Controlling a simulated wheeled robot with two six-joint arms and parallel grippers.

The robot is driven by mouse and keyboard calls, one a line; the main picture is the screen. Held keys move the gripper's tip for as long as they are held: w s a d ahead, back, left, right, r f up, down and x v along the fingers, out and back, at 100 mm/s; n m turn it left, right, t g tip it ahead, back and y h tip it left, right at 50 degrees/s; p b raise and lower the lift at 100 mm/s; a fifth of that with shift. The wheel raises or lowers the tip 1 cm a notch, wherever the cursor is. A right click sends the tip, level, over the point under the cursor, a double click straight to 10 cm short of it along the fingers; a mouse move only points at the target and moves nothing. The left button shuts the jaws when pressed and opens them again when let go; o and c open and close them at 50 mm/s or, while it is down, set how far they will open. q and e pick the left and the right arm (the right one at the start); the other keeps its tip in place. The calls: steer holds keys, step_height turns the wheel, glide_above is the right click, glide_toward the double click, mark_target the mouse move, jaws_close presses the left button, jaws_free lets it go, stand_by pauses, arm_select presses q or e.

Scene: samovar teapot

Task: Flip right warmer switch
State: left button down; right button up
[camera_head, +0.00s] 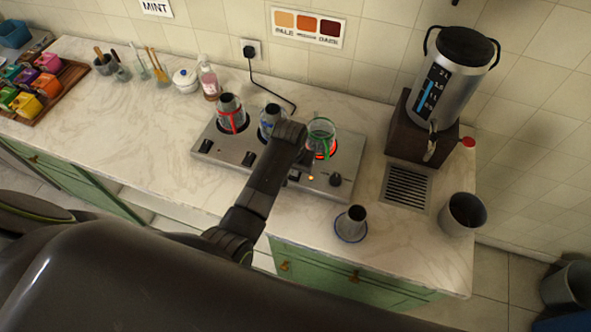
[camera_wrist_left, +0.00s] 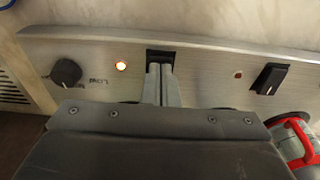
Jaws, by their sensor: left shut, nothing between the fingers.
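The steel warmer (camera_head: 225,157) stands on the counter. Its right warmer switch (camera_wrist_left: 161,55) is a black rocker on the front panel, partly covered by my fingers. The right hot plate glows red under a green-banded glass carafe (camera_head: 320,136). My left gripper (camera_wrist_left: 160,72) is shut and empty, its fingertips at the switch; I cannot tell whether they touch it. Its fingertips are hidden in the head view. My right gripper is not in view.
Red-banded (camera_head: 231,114) and blue-banded (camera_head: 269,120) carafes stand on the warmer. A samovar (camera_head: 452,77) on a wooden stand is to the right; a metal cup (camera_head: 463,213) stands near the edge.

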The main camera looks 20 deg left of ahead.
arm_select(q)
step_height(320, 180, up, 3)
steer(key=p, duration=0.2)
steer(key=shift+f+p, duration=0.15)
steer(key=shift+p, duration=0.15)
steer(key=shift+r, duration=2.1)
